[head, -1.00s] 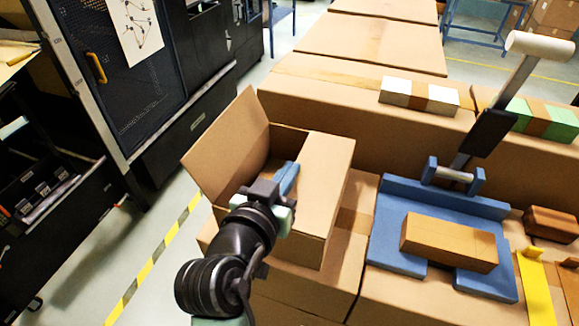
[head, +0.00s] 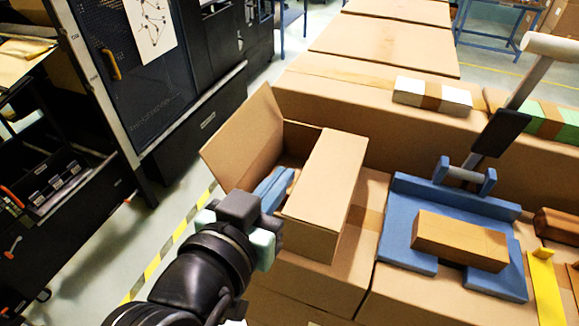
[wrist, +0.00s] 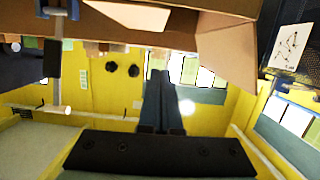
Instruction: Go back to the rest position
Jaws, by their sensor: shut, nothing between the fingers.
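My gripper (head: 274,188) is at the near left edge of the open cardboard box (head: 323,190) in the head view. Its blue-grey fingers point toward the box opening and partly hide it. I cannot tell whether they are inside the box or above its edge. In the wrist view the two fingers (wrist: 157,100) lie together, shut with nothing between them. My dark wrist and forearm run to the bottom of the head view.
A blue fixture (head: 400,232) with a long lever holds a brown block (head: 460,240) to the right. White (head: 433,97) and green taped bundles lie behind on cardboard boxes. A black cabinet (head: 120,85) stands at left. Striped floor shows between cabinet and boxes.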

